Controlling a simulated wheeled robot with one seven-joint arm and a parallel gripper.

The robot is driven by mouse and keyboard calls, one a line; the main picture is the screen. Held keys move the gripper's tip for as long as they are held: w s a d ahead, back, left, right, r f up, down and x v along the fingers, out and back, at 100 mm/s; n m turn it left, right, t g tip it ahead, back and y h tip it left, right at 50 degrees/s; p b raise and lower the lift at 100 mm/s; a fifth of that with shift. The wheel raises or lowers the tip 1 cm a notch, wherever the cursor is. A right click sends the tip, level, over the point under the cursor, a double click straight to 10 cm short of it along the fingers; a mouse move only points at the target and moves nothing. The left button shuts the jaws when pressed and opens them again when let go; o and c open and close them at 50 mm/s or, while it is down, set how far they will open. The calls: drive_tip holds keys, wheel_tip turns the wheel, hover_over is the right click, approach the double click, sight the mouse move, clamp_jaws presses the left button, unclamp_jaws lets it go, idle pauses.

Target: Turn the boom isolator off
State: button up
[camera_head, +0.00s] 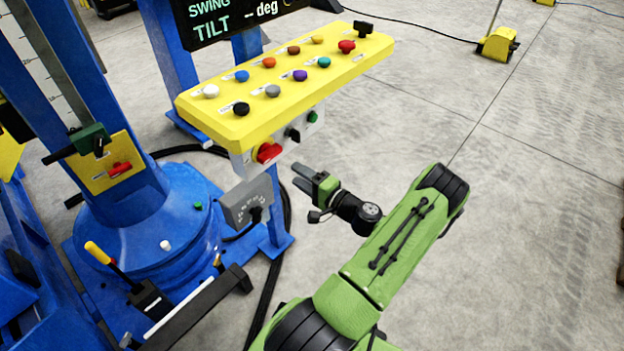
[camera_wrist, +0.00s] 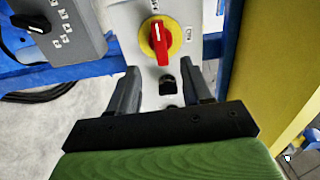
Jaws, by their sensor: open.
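A red rotary handle on a yellow disc (camera_head: 268,152) is on the grey box under the yellow button panel. In the wrist view this red handle (camera_wrist: 157,40) points roughly up and down the picture, ahead of my fingers. A second red handle (camera_head: 120,169) is on a yellow plate on the blue column. I cannot read which is labelled boom isolator. My gripper (camera_head: 302,179) is open and empty, a little right of and below the grey box. In the wrist view my gripper (camera_wrist: 160,72) has its fingers apart, with a black knob (camera_wrist: 167,85) showing between them.
The yellow panel (camera_head: 225,118) with several coloured buttons overhangs the grey box. A grey selector box (camera_head: 248,203) is below left, also in the wrist view (camera_wrist: 62,32). A blue post and black cable stand close by.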

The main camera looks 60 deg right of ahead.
drive_tip(key=v, duration=0.4)
drive_tip(key=shift+s+a+p, duration=0.1)
drive_tip(key=shift+s+p, duration=0.2)
drive_tip(key=shift+s, duration=0.05)
